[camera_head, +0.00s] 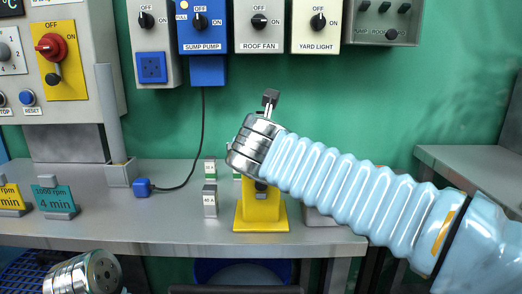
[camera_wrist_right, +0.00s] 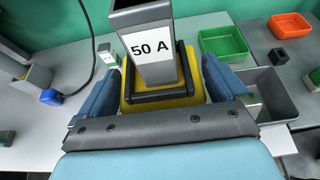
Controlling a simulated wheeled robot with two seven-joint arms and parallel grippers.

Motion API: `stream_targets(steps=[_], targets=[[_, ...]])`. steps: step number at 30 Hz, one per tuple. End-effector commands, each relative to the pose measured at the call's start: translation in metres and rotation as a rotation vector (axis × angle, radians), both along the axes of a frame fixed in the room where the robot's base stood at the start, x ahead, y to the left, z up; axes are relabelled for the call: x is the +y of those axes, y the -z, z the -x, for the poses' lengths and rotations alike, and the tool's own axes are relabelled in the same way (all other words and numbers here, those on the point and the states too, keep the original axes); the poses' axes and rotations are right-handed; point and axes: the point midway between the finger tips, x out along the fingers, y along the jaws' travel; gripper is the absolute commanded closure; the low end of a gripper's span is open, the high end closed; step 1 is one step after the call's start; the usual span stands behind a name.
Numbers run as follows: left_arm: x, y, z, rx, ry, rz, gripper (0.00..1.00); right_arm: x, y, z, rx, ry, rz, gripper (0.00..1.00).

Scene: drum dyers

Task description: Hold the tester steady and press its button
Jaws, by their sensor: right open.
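The yellow tester (camera_head: 262,212) stands on the grey bench below my right wrist, which hides its upper part. In the right wrist view the tester (camera_wrist_right: 133,109) has a black frame on top, and a grey block marked 50 A (camera_wrist_right: 148,58) stands upright at it. My right gripper (camera_wrist_right: 158,68) is open, with one blue finger on each side of the tester; contact cannot be told. In the head view its fingers are hidden behind my wrist. I cannot make out the tester's button. My left wrist shows at the lower left; its gripper is out of view.
A block marked 40 A (camera_head: 210,203) stands left of the tester. A blue plug (camera_head: 143,187) lies farther left. Green (camera_wrist_right: 224,44) and orange (camera_wrist_right: 290,26) trays and a grey bin (camera_wrist_right: 272,92) lie to the right in the wrist view. Switch boxes hang above.

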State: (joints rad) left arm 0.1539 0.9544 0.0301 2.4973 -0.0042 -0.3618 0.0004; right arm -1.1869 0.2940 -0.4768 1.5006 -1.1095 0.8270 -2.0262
Motion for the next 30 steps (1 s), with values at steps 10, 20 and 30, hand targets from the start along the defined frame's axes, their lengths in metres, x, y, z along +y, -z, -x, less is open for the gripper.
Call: stream_targets(steps=[10,20,30], targets=[[-0.0001,-0.0006,0.0,0.0,0.0,0.0,0.38,0.0,0.0027,-0.0067,-0.001,-0.001,0.0,0.0],[-0.0001,-0.0006,0.0,0.0,0.0,0.0,0.38,0.0,0.0026,-0.0064,-0.001,-0.001,0.0,0.44],[-0.0001,-0.0007,0.0,0.0,0.0,0.0,0.38,0.0002,0.0025,-0.0062,-0.001,-0.001,0.0,0.67]])
